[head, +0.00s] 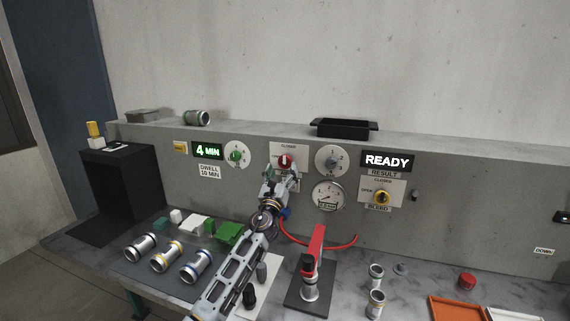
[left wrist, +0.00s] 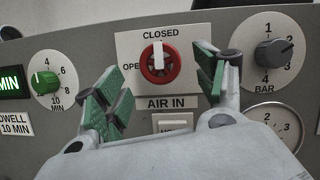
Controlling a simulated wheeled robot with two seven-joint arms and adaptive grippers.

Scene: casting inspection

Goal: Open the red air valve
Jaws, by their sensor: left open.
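The red air valve (head: 285,161) is a round red knob on a white plate in the panel. In the left wrist view the red valve (left wrist: 159,63) has a white pointer bar standing upright toward CLOSED; OPEN is marked at its left and AIR IN below. My left gripper (head: 281,177) is in front of the valve. In the left wrist view its green-padded fingers (left wrist: 160,85) are spread apart, one on each side of the knob, with nothing between them. I cannot tell how far the fingertips are from the panel. My right gripper is not in view.
A green dwell dial (head: 237,154) is left of the valve; a grey bar dial (head: 331,159) and a pressure gauge (head: 328,196) are right.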

